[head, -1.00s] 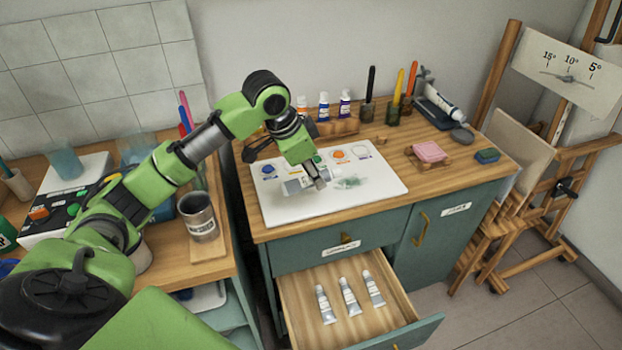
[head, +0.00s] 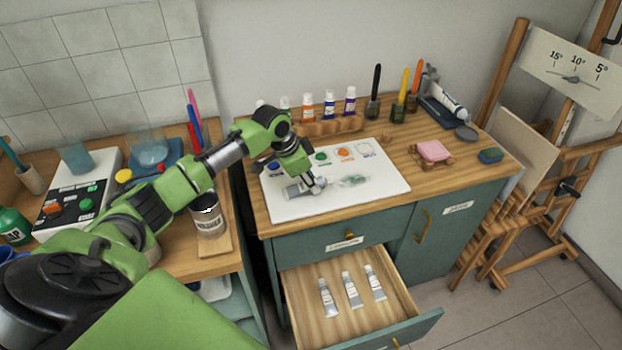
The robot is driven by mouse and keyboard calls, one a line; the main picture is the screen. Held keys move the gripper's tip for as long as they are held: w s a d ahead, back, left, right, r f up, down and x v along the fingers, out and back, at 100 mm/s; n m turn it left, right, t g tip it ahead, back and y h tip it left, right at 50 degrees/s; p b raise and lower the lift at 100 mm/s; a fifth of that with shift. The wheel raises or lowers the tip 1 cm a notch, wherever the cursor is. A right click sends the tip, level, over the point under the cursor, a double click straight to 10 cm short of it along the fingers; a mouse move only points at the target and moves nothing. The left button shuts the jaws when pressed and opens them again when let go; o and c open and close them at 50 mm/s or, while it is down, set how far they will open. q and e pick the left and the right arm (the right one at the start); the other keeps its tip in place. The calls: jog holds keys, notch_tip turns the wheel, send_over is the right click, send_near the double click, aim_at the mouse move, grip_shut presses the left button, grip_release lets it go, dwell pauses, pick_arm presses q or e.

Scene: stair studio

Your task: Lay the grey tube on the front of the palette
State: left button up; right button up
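The white palette (head: 385,192) lies on the cabinet top, with paint dabs along its back and a grey-green smear near its middle. The grey tube (head: 296,190) is at the palette's front left, on or just above the surface; I cannot tell whether it touches. My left gripper (head: 316,188) reaches in from the left, pointing down, with its fingers at the tube's right end. It looks shut on the tube, though the fingers partly hide that end. My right gripper is out of view.
An open drawer (head: 302,306) below the palette holds three silver tubes (head: 351,290). Behind the palette stand a rack of paint bottles (head: 336,127) and brush jars (head: 397,112). A pink block (head: 433,150) sits to the right. A metal can (head: 208,217) stands left of the palette.

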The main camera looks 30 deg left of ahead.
pick_arm(q)
jog(key=shift+s+d+f, duration=0.1)
jog(key=shift+s+f, duration=0.2)
jog(key=shift+f, duration=0.3)
jog(key=o, duration=1)
jog(key=shift+f, duration=0.1)
jog(key=shift+c, duration=0.2)
jog(key=shift+o, duration=0.8)
jog(key=shift+f, duration=0.15)
jog(key=shift+w+r, duration=0.1)
jog(key=shift+r, duration=0.15)
jog(key=b+v, duration=0.1)
jog(key=v, duration=1.2)
jog(key=shift+w+r+b, duration=0.2)
jog(key=shift+w+b, duration=0.1)
jog(key=shift+w, duration=0.05)
